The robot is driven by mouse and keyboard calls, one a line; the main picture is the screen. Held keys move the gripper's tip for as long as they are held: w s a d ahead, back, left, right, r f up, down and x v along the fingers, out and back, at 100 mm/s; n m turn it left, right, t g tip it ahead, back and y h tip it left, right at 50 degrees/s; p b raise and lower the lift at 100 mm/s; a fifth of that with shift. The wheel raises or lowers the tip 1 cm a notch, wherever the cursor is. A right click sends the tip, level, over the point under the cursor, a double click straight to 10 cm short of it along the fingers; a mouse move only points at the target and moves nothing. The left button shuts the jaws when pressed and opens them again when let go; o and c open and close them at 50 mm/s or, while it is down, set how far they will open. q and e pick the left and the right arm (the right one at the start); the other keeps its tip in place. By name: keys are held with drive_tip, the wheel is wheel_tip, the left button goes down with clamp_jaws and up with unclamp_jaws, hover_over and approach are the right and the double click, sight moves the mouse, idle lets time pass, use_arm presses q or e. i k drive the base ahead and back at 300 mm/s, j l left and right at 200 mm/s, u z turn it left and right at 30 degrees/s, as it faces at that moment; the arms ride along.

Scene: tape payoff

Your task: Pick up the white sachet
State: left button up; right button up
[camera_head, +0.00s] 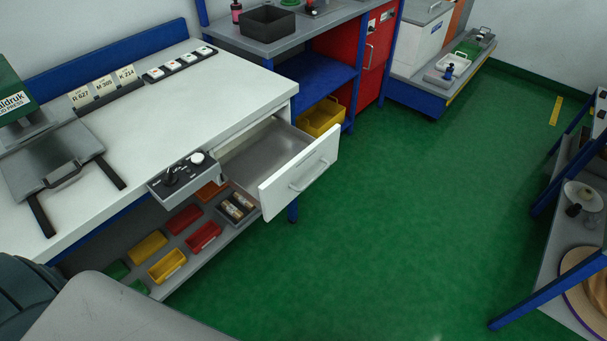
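I cannot make out a white sachet anywhere in this view. The open drawer (300,187) under the white workbench (215,92) is pulled out, and its grey inside looks empty; part of its floor is hidden by the bench top and front panel. Neither of my grippers is in view. Grey and dark rounded parts, which may be mine, cover the lower left corner.
A control box (184,178) with knobs sits at the bench edge, left of the drawer. Coloured bins (168,266) stand on the lower shelf. A press (55,160) is on the bench. The green floor (420,220) is clear; a blue-framed rack (550,290) stands right.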

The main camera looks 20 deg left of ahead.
sight(204, 51)
drive_tip(key=u, duration=1.4)
